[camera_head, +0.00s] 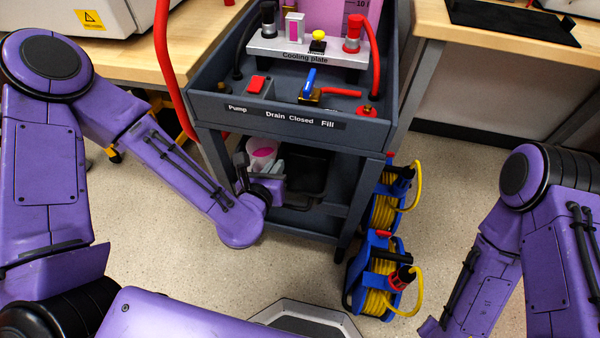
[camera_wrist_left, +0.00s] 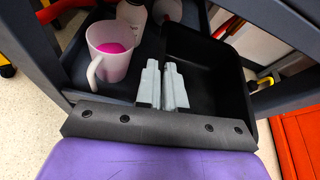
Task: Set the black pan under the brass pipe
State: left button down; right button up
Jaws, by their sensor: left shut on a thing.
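The black pan (camera_wrist_left: 212,72) is an open dark tray on the lower shelf of the grey cart. It also shows, dim, in the head view (camera_head: 308,172). My left gripper (camera_head: 262,178) reaches into the cart from the left. In the left wrist view its two grey fingers (camera_wrist_left: 163,84) are shut on the pan's near left wall. Whether the pan touches the shelf is unclear. A brass fitting (camera_head: 309,96) with a blue lever sits on the cart's top, above the "Drain Closed" label. The brass pipe's lower end is not visible. My right gripper is out of view.
A white jug (camera_wrist_left: 110,48) with pink liquid stands on the shelf left of the pan, close to my fingers. Cart posts frame the opening. Yellow-and-blue cable reels (camera_head: 380,275) stand on the floor right of the cart. A red hose (camera_head: 165,60) hangs at its left.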

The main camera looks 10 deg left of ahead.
aim_at(302, 160)
pick_arm(q)
jog(key=w+f+b, duration=0.1)
jog(key=b, duration=0.1)
jog(key=w+d+f+b, duration=0.1)
jog(key=b, duration=0.2)
jog(key=w, duration=0.1)
jog(key=w+d+f, duration=0.1)
jog(key=w, duration=0.2)
jog(key=shift+w+d+f+b, duration=0.15)
jog(key=shift+d+b, duration=0.15)
jog(key=shift+d, duration=0.1)
jog(key=w+f, duration=0.1)
jog(key=w+d+f+b, duration=0.1)
jog(key=f, duration=0.1)
jog(key=w+f, duration=0.1)
jog(key=shift+w+d+f+b, duration=0.2)
jog(key=shift+w+f+b, duration=0.15)
jog(key=f, duration=0.1)
jog(key=f+b, duration=0.1)
jog(key=f, duration=0.1)
jog(key=shift+w+d+f, duration=0.2)
jog(key=shift+w+f, duration=0.15)
jog(key=shift+f, duration=0.25)
jog(key=shift+r, duration=0.1)
jog(key=shift+f+b, duration=0.6)
jog(key=shift+b, duration=0.15)
jog(key=c, duration=1.2)
grip_release()
jog(key=shift+c, duration=0.2)
